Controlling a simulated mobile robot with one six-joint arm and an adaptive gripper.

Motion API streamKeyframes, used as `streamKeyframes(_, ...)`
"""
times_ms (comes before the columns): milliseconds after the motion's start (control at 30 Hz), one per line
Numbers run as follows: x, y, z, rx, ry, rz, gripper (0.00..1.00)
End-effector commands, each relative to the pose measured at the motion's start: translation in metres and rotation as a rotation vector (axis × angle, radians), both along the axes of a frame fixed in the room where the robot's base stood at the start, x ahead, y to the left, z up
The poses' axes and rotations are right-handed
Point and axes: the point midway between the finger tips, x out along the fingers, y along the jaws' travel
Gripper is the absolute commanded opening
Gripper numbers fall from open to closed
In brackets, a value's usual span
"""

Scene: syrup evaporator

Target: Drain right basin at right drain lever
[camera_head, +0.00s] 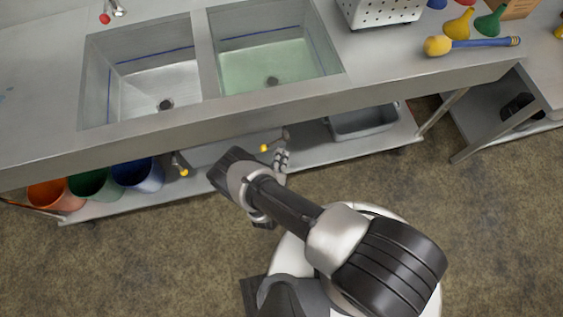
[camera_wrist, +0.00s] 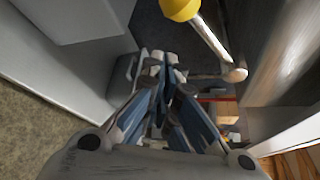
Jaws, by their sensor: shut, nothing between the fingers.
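The right basin (camera_head: 268,66) in the head view holds pale green liquid, with a dark drain hole in its floor. The right drain lever (camera_head: 265,148) shows under the counter's front edge as a yellow knob on a metal rod. It also shows in the wrist view as the lever's yellow knob (camera_wrist: 181,8), its rod running down to the right. My gripper (camera_head: 281,157) is just right of and below the knob in the head view. In the wrist view my gripper (camera_wrist: 162,62) is shut and empty, its fingertips below the knob and apart from it.
The left basin (camera_head: 155,83) has its own yellow-tipped left lever (camera_head: 182,171). Orange, green and blue bins (camera_head: 140,175) stand on the lower shelf (camera_head: 385,139), with a grey tub (camera_head: 364,122) to the right. Coloured bottles and a perforated white container (camera_head: 383,10) stand on the counter.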

Motion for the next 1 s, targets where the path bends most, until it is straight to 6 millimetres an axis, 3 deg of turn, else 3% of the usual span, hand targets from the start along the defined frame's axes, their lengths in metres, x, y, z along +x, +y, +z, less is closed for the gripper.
streamKeyframes(233, -0.003, 0.024, 0.011, 0.002, -0.001, 0.003, 0.0)
streamKeyframes(700, -0.004, 0.027, 0.015, 0.009, 0.003, 0.001, 0.0)
streamKeyframes(1000, -0.005, 0.036, 0.031, 0.275, 0.079, 0.001, 0.0)
